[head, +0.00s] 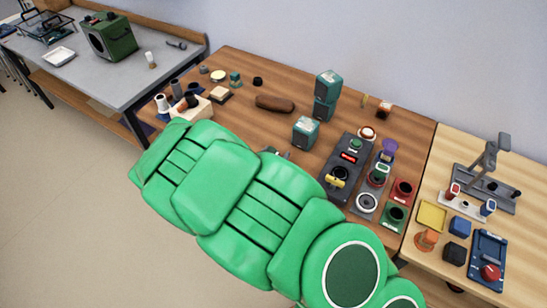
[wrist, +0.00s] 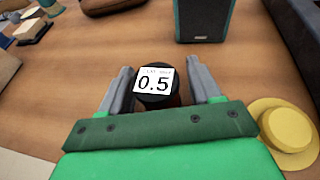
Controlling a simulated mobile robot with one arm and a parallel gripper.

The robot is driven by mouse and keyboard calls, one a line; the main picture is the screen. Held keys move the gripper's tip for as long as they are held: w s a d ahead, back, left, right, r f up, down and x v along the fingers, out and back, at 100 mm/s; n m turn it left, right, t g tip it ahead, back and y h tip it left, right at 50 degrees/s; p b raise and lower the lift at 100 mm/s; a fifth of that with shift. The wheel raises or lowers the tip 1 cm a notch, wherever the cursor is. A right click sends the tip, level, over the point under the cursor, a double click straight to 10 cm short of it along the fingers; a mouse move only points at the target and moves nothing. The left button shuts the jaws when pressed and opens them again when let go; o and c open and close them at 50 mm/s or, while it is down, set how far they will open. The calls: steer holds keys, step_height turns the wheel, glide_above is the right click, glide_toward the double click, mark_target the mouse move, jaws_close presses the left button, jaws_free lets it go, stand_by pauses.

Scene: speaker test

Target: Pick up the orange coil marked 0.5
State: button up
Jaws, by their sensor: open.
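The coil marked 0.5 (wrist: 154,84) stands on the wooden table in the wrist view. Its top is dark with a white label reading 0.5; the little of its side that shows looks dark reddish, not clearly orange. My gripper (wrist: 158,72) is open, with one grey finger on each side of the coil. I cannot tell whether either finger touches it. In the head view my green arm covers the coil and most of the gripper.
A teal speaker box (wrist: 204,20) stands just beyond the gripper; it also shows in the head view (head: 306,131). A yellow round piece (wrist: 286,127) lies close on the right. A brown oblong case (head: 275,103) is farther back. A dark control panel (head: 347,170) is to the right.

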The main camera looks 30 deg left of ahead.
steer(key=c, duration=1)
steer(key=shift+r, duration=5)
